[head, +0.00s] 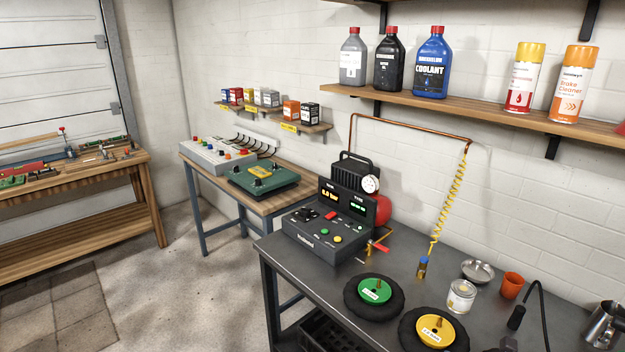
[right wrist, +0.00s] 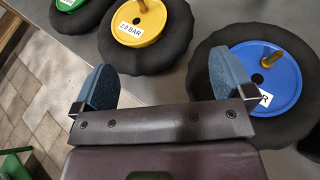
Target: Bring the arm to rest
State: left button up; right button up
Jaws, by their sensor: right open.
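My right gripper (right wrist: 160,85) shows in the right wrist view with its two blue-padded fingers wide apart and nothing between them. It is over the near side of the dark workbench (head: 405,262). A black tyre with a yellow hub (right wrist: 141,22) labelled 2.0 BAR lies beyond the fingers. A tyre with a blue hub (right wrist: 268,80) lies at the right, partly hidden behind the right finger. A tyre with a green hub (head: 374,290) lies left of the yellow-hub tyre (head: 435,330) in the head view. Neither gripper shows in the head view.
A control console (head: 325,225) with a gauge and a red tank stands at the bench's back left. A yellow coiled hose (head: 447,205) hangs to the bench. Open floor (head: 190,285) lies left.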

jog(key=s+a+r+m+g, duration=0.2)
jog(key=s+a+m+g, duration=0.1)
jog(key=s+m, duration=0.65)
jog(key=s+a+r+m+g+y, duration=0.1)
jog(key=s+a+r+m+g, duration=0.15)
jog(key=s+m, duration=0.75)
jog(key=s+a+r+m+g, duration=0.1)
jog(key=s+a+m+g, duration=0.3)
jog(key=m, duration=1)
jog(key=w+d+f+n+t+y, duration=0.1)
jog(key=w+f+t, duration=0.5)
jog(key=f, duration=0.5)
jog(key=shift+t, duration=0.95)
jog(key=shift+w+d, duration=0.1)
